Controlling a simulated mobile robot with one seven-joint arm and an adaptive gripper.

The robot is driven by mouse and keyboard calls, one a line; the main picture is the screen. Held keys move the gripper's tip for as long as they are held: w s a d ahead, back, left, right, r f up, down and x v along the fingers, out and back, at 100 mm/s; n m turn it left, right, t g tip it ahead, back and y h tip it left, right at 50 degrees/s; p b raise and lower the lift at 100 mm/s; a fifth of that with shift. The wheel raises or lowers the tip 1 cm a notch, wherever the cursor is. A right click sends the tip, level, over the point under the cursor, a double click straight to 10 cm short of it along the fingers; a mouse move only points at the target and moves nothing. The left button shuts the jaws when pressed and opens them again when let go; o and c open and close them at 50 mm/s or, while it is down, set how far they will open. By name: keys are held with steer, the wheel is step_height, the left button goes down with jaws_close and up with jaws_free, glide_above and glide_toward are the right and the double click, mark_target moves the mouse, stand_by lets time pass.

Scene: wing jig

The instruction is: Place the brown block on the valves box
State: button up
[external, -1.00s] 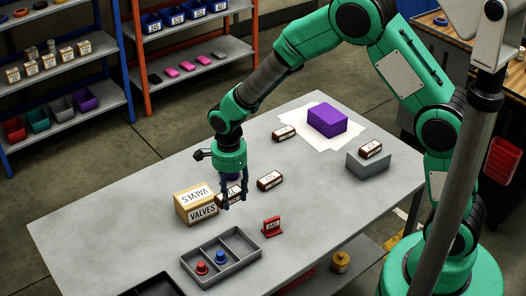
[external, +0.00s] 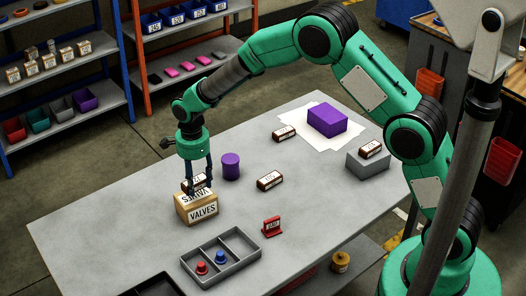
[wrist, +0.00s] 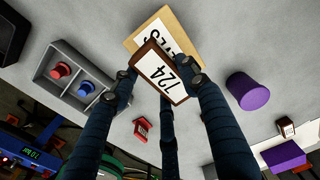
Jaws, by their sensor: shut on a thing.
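My gripper (external: 197,186) is shut on a brown block (external: 191,180) with a white label. In the wrist view, the held brown block (wrist: 162,74) reads "724", and its three dark fingers reach around it. The tan valves box (external: 203,211) with white labels stands on the left part of the table. The held block is over the far part of the box's top; I cannot tell whether it touches. In the wrist view the box (wrist: 137,43) shows partly behind the block. Other brown blocks lie at mid-table (external: 270,181), near the paper (external: 284,133) and on a grey block (external: 371,149).
A purple cylinder (external: 231,166) stands close to the right of my gripper. A grey divided tray (external: 240,257) holds a red and a blue piece. A red sign (external: 271,226) stands nearby. A purple block (external: 327,121) sits on white paper. The left table surface is clear.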

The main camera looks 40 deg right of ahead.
mark_target(196, 189)
stand_by(0.3)
steer(key=shift+w+a+f, duration=0.1)
steer(key=shift+w+f, duration=0.15)
steer(key=shift+w, duration=0.15)
steer(key=shift+f+b, duration=0.45)
steer(key=shift+f, duration=1.1)
steer(key=shift+f, duration=0.15)
steer(key=o, duration=1.2)
step_height(196, 189, up, 12)
steer(key=shift+r+p, duration=0.2)
steer(key=shift+p, duration=0.9)
